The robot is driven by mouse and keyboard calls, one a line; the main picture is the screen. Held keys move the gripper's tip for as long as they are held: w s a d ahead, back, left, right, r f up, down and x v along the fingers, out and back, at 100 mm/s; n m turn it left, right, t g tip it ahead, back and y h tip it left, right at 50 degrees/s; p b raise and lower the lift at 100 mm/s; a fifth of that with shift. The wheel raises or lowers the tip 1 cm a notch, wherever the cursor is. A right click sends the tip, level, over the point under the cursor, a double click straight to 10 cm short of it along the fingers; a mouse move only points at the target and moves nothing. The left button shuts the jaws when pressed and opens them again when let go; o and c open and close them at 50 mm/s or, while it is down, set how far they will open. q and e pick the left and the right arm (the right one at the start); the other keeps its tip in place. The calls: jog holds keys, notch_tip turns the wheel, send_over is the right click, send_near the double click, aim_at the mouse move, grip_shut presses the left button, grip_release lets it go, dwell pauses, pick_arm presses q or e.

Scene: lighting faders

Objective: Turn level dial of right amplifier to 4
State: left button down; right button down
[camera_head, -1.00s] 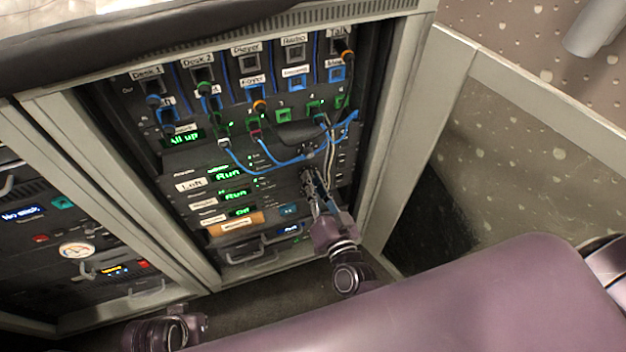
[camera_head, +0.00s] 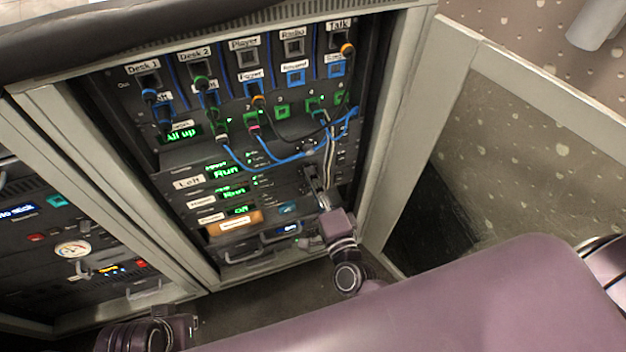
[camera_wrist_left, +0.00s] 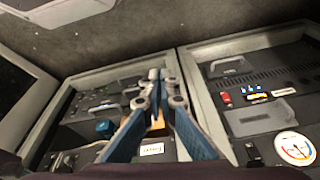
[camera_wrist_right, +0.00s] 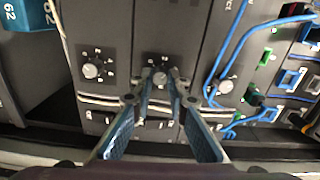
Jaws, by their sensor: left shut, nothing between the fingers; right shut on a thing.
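My right gripper (camera_head: 314,178) is at the right side of the rack panel, at the amplifier rows. In the right wrist view its fingertips (camera_wrist_right: 160,84) are shut on a round dial (camera_wrist_right: 161,75), the middle one of three in a row. The fingers cover much of its scale, so I cannot read its setting. The amplifier row with the second green "Run" display (camera_head: 235,192) has a label too small to read. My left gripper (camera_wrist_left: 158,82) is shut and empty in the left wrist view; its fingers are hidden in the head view.
Neighbouring dials stand on the left (camera_wrist_right: 90,70) and right (camera_wrist_right: 225,86) in the right wrist view. Blue cables (camera_head: 290,160) hang from the patch panel above the amplifiers. A rack with a round gauge (camera_head: 73,249) stands at left. Open floor lies below.

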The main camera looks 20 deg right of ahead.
pick_arm(q)
jog(key=b+v, duration=0.1)
jog(key=v, duration=0.2)
jog(key=shift+r, duration=0.3)
pick_arm(e)
jog(key=m, duration=0.4)
jog(key=shift+f, duration=0.1)
jog(key=c, duration=1.9)
grip_release()
jog(key=shift+s, duration=0.15)
jog(key=s, duration=1.1)
jog(key=shift+s+d, duration=0.2)
jog(key=shift+s, duration=0.2)
